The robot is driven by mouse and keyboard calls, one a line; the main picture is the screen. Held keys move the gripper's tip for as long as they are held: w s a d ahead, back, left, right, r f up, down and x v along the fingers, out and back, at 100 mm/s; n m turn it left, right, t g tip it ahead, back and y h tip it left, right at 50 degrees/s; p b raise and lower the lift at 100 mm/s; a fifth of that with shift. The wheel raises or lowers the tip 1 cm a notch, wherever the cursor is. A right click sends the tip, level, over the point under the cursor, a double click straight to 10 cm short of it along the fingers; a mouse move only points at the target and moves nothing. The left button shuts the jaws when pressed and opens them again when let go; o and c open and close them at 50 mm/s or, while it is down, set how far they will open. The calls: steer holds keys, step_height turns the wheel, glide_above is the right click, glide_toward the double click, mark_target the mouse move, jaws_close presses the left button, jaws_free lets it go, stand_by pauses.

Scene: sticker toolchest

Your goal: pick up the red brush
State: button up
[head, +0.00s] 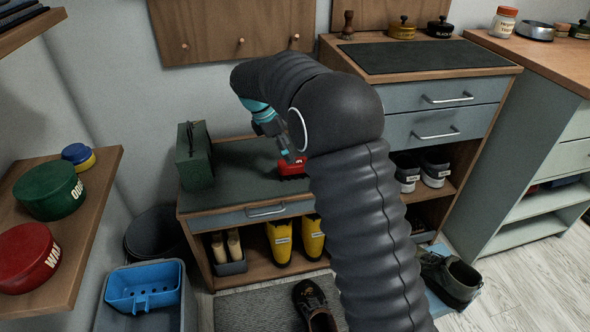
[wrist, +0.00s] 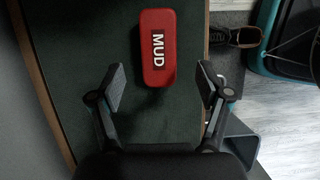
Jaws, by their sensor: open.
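The red brush (wrist: 159,47) lies on the dark green bench top (wrist: 95,25), with "MUD" in white on its upper face. In the wrist view it sits ahead of my gripper (wrist: 159,85), between the lines of its two spread fingers. My gripper is open and empty. In the head view the brush (head: 293,166) shows as a small red block just below my gripper (head: 290,155), partly hidden by my arm. I cannot tell the exact height of the fingers above it.
A dark green box (head: 194,158) stands on the left of the bench. Yellow boots (head: 281,242) stand on the shelf below. A taller cabinet (head: 440,95) rises at the right. A wooden shelf (head: 95,215) with round tins is at the left. The bench around the brush is clear.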

steer(key=shift+b+x, duration=0.4)
steer(key=shift+x, duration=3.15)
steer(key=shift+a, duration=0.15)
steer(key=shift+f, duration=0.3)
steer(key=c, duration=1.3)
